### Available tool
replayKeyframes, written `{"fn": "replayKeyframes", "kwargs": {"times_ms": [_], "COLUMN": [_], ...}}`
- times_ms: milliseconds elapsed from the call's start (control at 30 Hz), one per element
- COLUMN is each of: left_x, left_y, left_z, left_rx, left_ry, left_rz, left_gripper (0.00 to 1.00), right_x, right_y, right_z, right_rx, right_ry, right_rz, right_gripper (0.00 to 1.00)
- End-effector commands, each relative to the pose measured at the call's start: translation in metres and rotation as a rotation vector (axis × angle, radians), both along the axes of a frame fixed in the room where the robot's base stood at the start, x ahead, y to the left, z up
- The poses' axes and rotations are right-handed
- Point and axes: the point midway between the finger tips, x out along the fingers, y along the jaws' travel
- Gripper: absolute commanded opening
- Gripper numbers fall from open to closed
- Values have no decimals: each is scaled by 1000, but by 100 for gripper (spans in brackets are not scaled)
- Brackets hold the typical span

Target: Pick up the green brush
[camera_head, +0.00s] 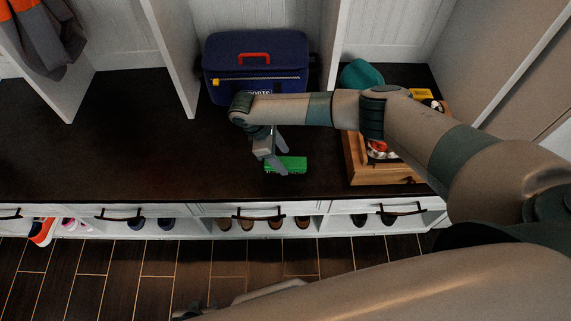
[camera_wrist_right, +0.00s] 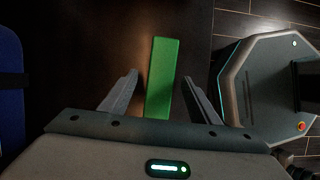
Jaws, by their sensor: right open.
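The green brush (camera_head: 288,164) lies on the dark bench top near its front edge. In the right wrist view, the brush (camera_wrist_right: 162,75) is a long green block pointing away from the camera. My right gripper (camera_head: 275,164) is open over the brush, pointing down. In the wrist view its two fingers stand either side of the brush's near end, with gaps on both sides. My left gripper (camera_head: 190,314) shows only in part at the bottom edge of the head view, away from the brush; its fingers are not clear.
A blue sports bag (camera_head: 256,65) stands behind the brush. A wooden crate (camera_head: 385,176) with several items is to the right, near my right arm. A teal cap (camera_head: 361,74) lies behind it. Shoes fill cubbies below the drawers. The left bench top is clear.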

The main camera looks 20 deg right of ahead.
Motion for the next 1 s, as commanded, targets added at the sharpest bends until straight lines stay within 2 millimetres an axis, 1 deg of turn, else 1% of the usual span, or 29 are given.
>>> {"fn": "replayKeyframes", "kwargs": {"times_ms": [100,233,333,733,767,800,867,900,933,967,1000], "left_x": [0,-2,-1,0,0,0,0,0,0,0,0], "left_y": [-1,-1,-1,-1,-1,-1,0,0,0,1,1], "left_z": [-1,-2,-2,-2,-2,-2,-2,-2,-2,-2,-2], "left_rx": [-2,-3,-3,-1,-1,-1,0,0,0,1,1], "left_ry": [-11,-9,-9,-10,-10,-10,-10,-10,-10,-10,-10], "left_rz": [-2,-3,-3,-4,-4,-4,-5,-5,-5,-4,-4], "left_gripper": [31,31,31,31,31,31,31,31,31,31,31], "right_x": [-4,-5,-5,-5,-5,-5,-5,-5,-5,-5,-5], "right_y": [-6,-9,-10,-10,-10,-10,-10,-10,-10,-10,-10], "right_z": [-15,-25,-27,-27,-27,-27,-27,-27,-27,-27,-27], "right_rx": [-2,0,0,1,1,1,1,1,1,1,1], "right_ry": [1,1,0,0,0,0,0,0,0,0,0], "right_rz": [-1,0,0,0,0,0,0,0,0,0,0], "right_gripper": [56,56,56,56,54,44,30,20,13,10,10]}}
